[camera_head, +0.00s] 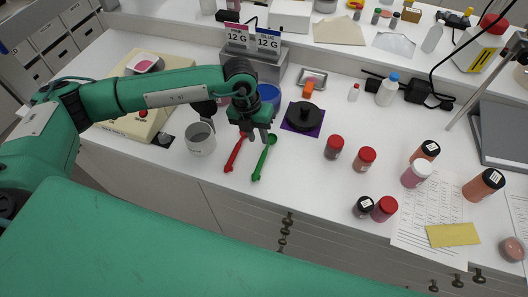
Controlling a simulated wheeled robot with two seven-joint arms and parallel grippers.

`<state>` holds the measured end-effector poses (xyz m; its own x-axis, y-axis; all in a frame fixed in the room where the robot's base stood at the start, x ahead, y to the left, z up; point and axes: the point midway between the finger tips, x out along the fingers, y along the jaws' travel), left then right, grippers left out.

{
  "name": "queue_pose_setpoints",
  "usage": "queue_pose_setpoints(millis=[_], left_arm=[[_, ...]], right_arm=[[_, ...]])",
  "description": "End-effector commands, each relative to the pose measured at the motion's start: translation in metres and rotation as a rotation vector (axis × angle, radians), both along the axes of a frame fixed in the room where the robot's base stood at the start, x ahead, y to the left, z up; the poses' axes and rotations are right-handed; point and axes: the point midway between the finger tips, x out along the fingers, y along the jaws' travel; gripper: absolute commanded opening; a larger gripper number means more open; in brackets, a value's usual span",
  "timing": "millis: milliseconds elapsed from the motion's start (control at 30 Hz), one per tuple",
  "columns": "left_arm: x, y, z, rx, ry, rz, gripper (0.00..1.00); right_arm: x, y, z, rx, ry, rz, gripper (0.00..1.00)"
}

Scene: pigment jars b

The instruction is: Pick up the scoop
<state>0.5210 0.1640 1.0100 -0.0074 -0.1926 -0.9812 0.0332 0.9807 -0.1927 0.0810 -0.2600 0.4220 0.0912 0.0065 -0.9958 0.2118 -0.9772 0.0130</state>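Two scoops lie on the white counter: a red scoop (233,157) on the left and a green scoop (262,161) on the right. The green one's round bowl is at its far end. The red one's far end is partly hidden by my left gripper. My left gripper (257,138) points down over the far ends of both scoops, with its two fingers apart. It looks empty; I cannot tell whether it touches a scoop. My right gripper is not in view.
A grey-white cup (201,140) stands left of the scoops. A black round lid-like object (304,116) sits on a purple square to the right. Several jars, including a red-capped one (334,147), stand further right. A sign reading pink and blue 12 G (254,39) stands behind.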

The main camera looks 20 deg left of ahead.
Motion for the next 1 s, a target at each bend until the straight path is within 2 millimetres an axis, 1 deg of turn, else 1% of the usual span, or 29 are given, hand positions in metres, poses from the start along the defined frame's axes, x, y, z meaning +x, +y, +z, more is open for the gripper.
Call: queue_pose_setpoints(millis=[33, 133, 267, 367, 533, 600, 700, 800, 967, 1000], left_arm=[[0.0, -0.002, -0.006, 0.0, 0.002, 0.001, 0.26], [0.0, -0.004, -0.018, -0.001, 0.002, 0.001, 0.26], [-0.001, -0.005, -0.025, -0.001, 0.0, 0.001, 0.26], [-0.003, -0.008, -0.03, -0.002, 0.002, 0.0, 0.26], [-0.009, -0.013, -0.049, -0.001, 0.002, 0.0, 0.26], [-0.009, -0.014, -0.06, -0.001, 0.003, 0.0, 0.26], [-0.009, -0.016, -0.071, -0.002, 0.002, 0.001, 0.26], [-0.008, -0.017, -0.075, -0.002, -0.001, 0.0, 0.26], [-0.008, -0.017, -0.076, -0.002, -0.001, 0.0, 0.26], [-0.008, -0.017, -0.075, -0.002, -0.001, 0.0, 0.22]], right_arm=[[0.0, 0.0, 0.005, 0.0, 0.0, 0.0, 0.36], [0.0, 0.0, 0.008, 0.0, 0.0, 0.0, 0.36], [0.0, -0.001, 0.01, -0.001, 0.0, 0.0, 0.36], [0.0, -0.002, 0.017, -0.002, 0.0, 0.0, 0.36], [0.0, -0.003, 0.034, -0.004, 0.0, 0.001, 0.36], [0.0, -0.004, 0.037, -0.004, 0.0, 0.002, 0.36], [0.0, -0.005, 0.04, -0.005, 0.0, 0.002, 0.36], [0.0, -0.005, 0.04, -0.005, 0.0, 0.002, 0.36], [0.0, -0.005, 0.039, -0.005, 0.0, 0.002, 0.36], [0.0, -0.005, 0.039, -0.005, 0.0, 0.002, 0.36]])
